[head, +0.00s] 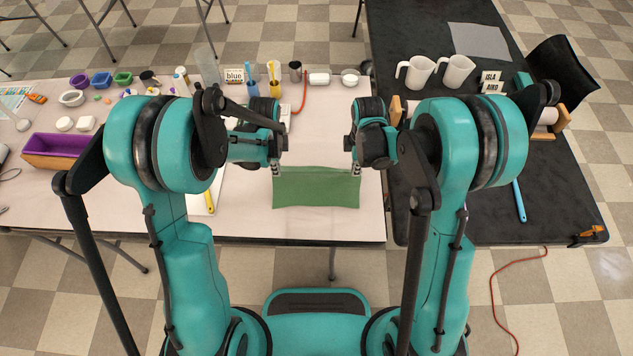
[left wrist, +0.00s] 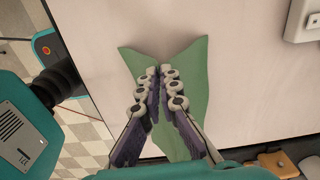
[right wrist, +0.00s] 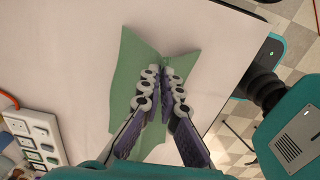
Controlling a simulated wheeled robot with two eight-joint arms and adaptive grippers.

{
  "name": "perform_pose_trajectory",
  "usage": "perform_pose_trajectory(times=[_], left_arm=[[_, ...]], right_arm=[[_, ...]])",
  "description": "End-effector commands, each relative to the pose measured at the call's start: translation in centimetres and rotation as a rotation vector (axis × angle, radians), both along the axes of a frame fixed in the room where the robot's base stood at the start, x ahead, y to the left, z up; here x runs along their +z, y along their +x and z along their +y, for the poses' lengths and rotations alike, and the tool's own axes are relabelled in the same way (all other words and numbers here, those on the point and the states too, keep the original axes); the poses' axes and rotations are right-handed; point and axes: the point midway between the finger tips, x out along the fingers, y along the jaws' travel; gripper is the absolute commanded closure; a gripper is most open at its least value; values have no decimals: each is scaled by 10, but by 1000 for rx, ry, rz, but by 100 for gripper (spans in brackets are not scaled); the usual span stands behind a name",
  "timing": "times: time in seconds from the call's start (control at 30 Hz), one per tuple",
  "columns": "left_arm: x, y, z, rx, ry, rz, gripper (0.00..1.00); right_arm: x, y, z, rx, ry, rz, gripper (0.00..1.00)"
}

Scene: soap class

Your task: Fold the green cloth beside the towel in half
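The green cloth (head: 315,190) lies on the near part of the pale table, between my two grippers. My left gripper (head: 276,170) is at its far left corner, and my right gripper (head: 356,170) is at its far right corner. In the left wrist view, the left fingers (left wrist: 163,72) are closed together with the cloth (left wrist: 190,65) bunched at the tips. In the right wrist view, the right fingers (right wrist: 165,72) pinch the cloth (right wrist: 130,70) in the same way. The far edge runs between the two grippers. I cannot clearly identify a towel.
A power strip (right wrist: 35,140) and a red cable lie behind the cloth. Cups, bottles and small bowls line the back of the table. A purple-lined box (head: 60,147) is at left. A black table (head: 460,190) adjoins at right. The table's front edge is close to the cloth.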

Motion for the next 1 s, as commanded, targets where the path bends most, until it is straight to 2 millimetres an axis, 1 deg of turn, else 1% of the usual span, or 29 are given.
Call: perform_pose_trajectory(times=[0.03,0.3,0.4,0.57,1.0], left_arm=[[17,0,0,0,0,0,100],[62,0,-1,0,0,0,100],[74,0,-1,0,0,0,100],[82,0,-1,0,0,0,100],[81,0,-1,0,0,0,100]], right_arm=[[17,0,0,0,0,0,100],[62,0,1,0,0,0,100],[74,0,1,0,0,0,100],[82,0,1,0,0,0,100],[81,0,1,0,0,0,100]])
